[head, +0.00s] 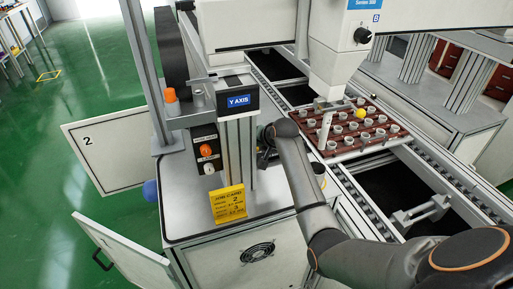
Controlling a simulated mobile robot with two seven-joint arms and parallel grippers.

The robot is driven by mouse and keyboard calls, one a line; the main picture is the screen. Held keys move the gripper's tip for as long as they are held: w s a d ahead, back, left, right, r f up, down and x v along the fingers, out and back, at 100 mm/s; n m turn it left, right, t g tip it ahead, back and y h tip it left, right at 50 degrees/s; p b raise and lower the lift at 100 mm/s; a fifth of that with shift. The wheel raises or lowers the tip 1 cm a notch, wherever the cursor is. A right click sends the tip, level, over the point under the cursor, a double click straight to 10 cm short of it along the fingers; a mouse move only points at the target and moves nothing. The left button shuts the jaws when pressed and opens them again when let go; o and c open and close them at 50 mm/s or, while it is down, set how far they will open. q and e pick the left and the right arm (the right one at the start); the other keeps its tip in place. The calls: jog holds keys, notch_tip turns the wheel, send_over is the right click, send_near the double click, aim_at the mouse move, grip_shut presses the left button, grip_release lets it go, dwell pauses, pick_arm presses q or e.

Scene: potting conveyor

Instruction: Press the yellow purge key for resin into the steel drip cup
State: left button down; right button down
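A pale bracket with a narrow tube (325,128) hangs below the dispensing head (337,60). I cannot make out the steel drip cup for certain. My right arm comes in from the bottom right and bends at the machine's column. My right gripper (264,154) is a dark shape beside the column, mostly hidden, and its fingers cannot be made out. My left gripper is not in view.
A brown tray (343,154) of white cups sits on the conveyor (380,203). The column carries a "Y AXIS" label (239,101). Two cabinet doors hang open. Green floor is free at left.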

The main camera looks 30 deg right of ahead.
aim_at(258, 153)
jog(key=shift+f, duration=0.55)
dwell(0.8)
jog(key=shift+r+p, duration=0.4)
jog(key=shift+r, duration=0.5)
jog(key=shift+r, duration=2.55)
jog(key=shift+s+f, duration=0.1)
